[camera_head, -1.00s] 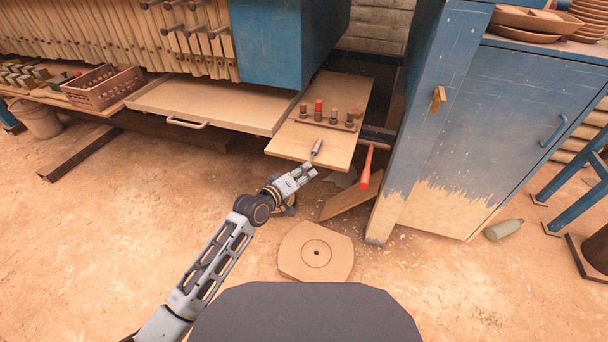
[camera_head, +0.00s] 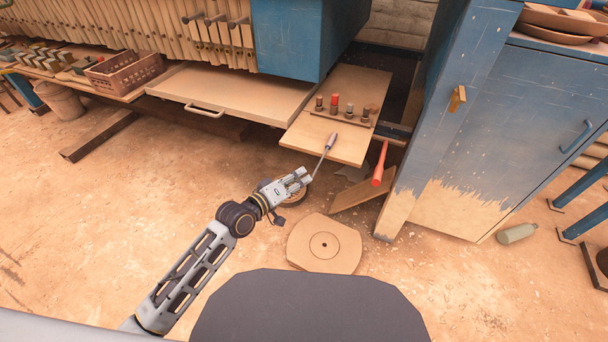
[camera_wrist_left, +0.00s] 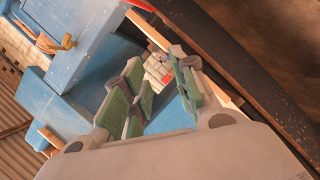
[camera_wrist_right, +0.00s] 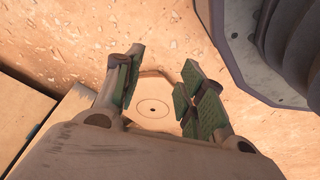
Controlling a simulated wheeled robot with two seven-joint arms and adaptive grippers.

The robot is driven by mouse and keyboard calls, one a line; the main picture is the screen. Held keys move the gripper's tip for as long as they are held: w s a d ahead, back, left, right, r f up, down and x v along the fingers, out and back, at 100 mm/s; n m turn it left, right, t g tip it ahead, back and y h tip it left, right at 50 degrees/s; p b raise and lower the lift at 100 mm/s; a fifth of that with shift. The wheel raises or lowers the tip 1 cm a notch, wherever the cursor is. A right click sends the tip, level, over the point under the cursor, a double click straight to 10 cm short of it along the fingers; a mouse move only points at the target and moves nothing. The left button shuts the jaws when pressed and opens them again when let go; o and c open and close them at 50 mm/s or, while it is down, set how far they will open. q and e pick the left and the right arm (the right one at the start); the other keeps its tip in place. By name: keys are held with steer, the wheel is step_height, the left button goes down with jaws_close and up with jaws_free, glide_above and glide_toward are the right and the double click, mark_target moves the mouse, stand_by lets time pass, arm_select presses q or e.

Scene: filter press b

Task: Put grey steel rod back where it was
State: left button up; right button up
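A thin grey rod with a thicker grey upper end (camera_head: 331,141) lies over the front edge of a wooden board (camera_head: 345,90). Its thin lower end runs down past the edge to beside my left gripper (camera_head: 306,178). I cannot tell whether they touch. In the left wrist view my left gripper (camera_wrist_left: 165,95) has its fingers apart, and no rod shows between them. On the board a small rack (camera_head: 342,118) holds several short pegs, one with a red top. My right gripper (camera_wrist_right: 160,95) is open and empty in the right wrist view, and out of the head view.
A red-handled tool (camera_head: 380,165) leans by the board's right side, near a blue cabinet (camera_head: 510,130). A round-holed wooden plate (camera_head: 325,243) lies on the sandy floor. A wide wooden shelf with a handle (camera_head: 235,92) is at left. A bottle (camera_head: 516,233) lies at right.

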arm_select(q)
steer(key=shift+v, duration=1.3)
steer(key=s+a+f+m+g+y, duration=0.1)
steer(key=s+a+f+y, duration=0.15)
steer(key=f, duration=0.65)
steer(key=s+a+f+m+g+y, duration=0.1)
steer(key=a+f+g, duration=0.15)
steer(key=f, duration=0.55)
steer(key=s+a+f+m+g+y, duration=0.1)
steer(key=s+a+f+y, duration=0.15)
steer(key=f, duration=0.65)
steer(key=s+a+f+m+g+y, duration=0.1)
steer(key=s+a+f+g, duration=0.1)
steer(key=s+f, duration=0.8)
steer(key=s+a+f+m+g+y, duration=0.2)
steer(key=s+a+f, duration=0.3)
steer(key=s+f, duration=0.5)
steer(key=shift+f+m+g, duration=0.3)
steer(key=shift+f+g, duration=0.05)
steer(key=shift+g, duration=0.4)
steer(key=shift+w, duration=0.1)
